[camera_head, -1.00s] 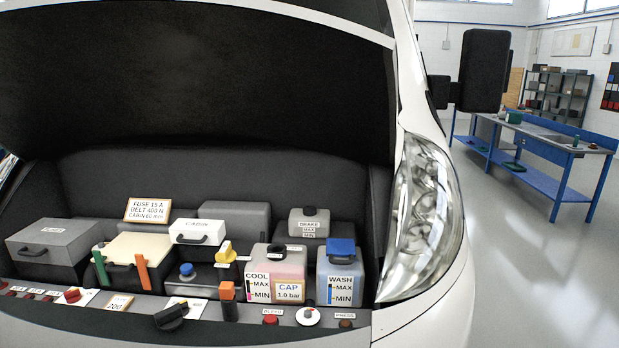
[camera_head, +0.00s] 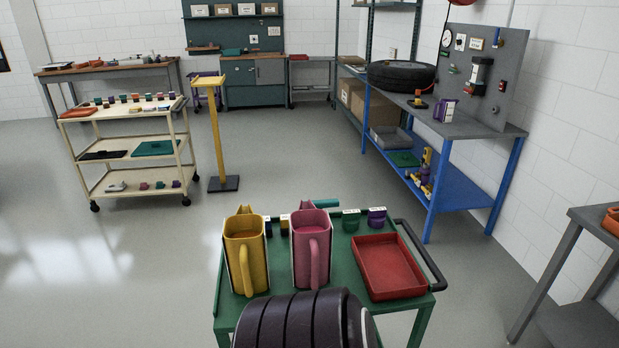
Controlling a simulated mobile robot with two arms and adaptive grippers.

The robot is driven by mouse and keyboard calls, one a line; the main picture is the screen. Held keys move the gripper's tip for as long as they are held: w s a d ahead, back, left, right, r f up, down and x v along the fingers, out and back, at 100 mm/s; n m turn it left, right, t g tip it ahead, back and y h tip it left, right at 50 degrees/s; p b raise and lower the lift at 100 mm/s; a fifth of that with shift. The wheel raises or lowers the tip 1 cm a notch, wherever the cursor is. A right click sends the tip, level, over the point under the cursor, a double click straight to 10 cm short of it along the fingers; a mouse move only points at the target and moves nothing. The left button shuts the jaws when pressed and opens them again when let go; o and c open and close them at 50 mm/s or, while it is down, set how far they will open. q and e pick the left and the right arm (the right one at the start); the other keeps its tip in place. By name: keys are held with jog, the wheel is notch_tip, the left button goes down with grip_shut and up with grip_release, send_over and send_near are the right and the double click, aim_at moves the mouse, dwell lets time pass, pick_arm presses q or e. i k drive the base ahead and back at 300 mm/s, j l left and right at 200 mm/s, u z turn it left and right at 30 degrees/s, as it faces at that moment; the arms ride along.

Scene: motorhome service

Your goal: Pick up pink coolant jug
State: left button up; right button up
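The pink coolant jug (camera_head: 312,246) stands upright on the green cart (camera_head: 340,286) in the lower middle of the head view, its handle facing me. A yellow jug (camera_head: 245,252) stands just left of it, apart by a small gap. A dark, ribbed rounded part, probably of my own arm, covers the near edge of the cart below the jugs. Neither gripper's fingers show.
A red tray (camera_head: 389,267) lies right of the pink jug; small green and purple items stand behind it. A black handle (camera_head: 422,256) edges the cart's right. A blue-legged bench (camera_head: 470,128) stands behind right, a cream trolley (camera_head: 130,148) behind left. Floor at left is clear.

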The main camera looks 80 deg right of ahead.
aim_at(311, 230)
jog(key=z, duration=2.7)
jog(key=u, duration=3.45)
jog(key=z, duration=3.5)
